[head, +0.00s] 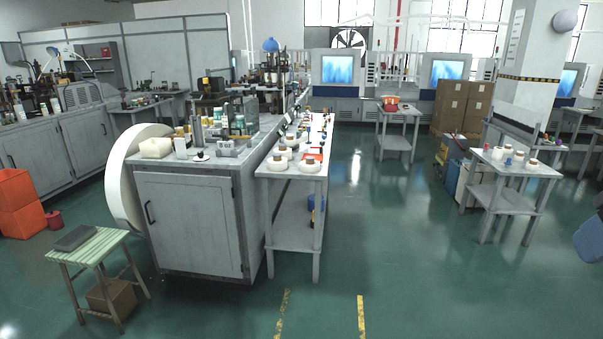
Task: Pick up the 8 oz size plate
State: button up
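I cannot make out which thing is the 8 oz size plate; no size marking is readable from here. Several white round pieces with brown centres (310,167) lie on the long narrow table (262,172) in the middle. Small metal and dark parts (228,149) stand on top of the grey cabinet (190,220) beside that table. More white round pieces with brown tops (532,165) stand on the small table (500,201) at the right. My gripper is not in view.
A large white roll (125,190) leans by the cabinet. A grey cart (398,116) and stacked cartons (460,105) are farther back. The green floor (400,240) between the tables is clear.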

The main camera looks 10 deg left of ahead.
aim_at(225, 147)
jog(key=i+u, duration=0.5)
jog(key=i+l+u, duration=0.2)
jog(key=i+u, duration=0.25)
jog(key=i+j+u, duration=0.1)
jog(key=i+u, duration=0.65)
jog(key=i+j+z, duration=0.35)
jog(key=i+j, duration=0.2)
jog(key=i+j+z, duration=0.9)
jog(key=j, duration=0.2)
jog(key=k, duration=0.1)
